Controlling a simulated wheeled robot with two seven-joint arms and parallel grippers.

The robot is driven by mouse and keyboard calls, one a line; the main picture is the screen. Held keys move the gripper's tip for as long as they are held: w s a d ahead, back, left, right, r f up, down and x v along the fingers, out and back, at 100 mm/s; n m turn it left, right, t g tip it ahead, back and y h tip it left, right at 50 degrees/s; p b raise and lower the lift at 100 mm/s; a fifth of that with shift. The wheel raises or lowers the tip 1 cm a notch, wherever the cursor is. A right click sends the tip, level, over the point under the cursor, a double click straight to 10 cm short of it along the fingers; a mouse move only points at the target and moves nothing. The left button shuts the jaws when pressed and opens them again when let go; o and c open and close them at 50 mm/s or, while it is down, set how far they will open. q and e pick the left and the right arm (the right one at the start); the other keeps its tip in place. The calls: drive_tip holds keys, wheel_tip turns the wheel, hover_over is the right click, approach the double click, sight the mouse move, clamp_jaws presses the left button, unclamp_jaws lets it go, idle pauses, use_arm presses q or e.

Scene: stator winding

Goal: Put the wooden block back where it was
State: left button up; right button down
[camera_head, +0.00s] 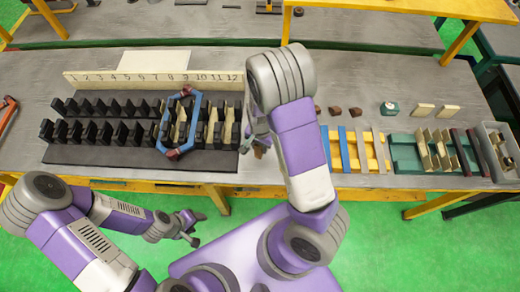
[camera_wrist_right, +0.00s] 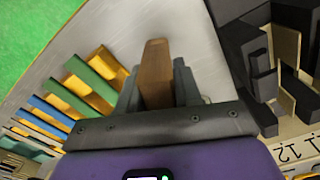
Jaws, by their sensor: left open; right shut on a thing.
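My right gripper (camera_head: 256,143) is shut on a brown wooden block (camera_wrist_right: 154,72). In the right wrist view the block stands out between the two dark fingers (camera_wrist_right: 156,88). In the head view only a small brown part of the block (camera_head: 261,152) shows, just right of the numbered rack; my right arm hides some of the area. I cannot tell whether the block touches the table. My left gripper (camera_head: 188,228) is open and empty, low in front of the table's front edge.
The rack (camera_head: 65,155) with black slotted pieces and a numbered board (camera_head: 150,78) stands left of my right gripper. A blue hexagonal coil (camera_head: 196,115) lies on it. Blue and yellow strips (camera_head: 350,150), a green tray (camera_head: 405,155) and small brown pieces (camera_head: 335,111) are at right.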

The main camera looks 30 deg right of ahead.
sight(260, 151)
wheel_tip(260, 151, down, 3)
drive_tip(key=shift+f+b, duration=0.2)
drive_tip(key=shift+b, duration=0.15)
drive_tip(key=shift+f, duration=0.15)
drive_tip(key=c, duration=0.8)
unclamp_jaws()
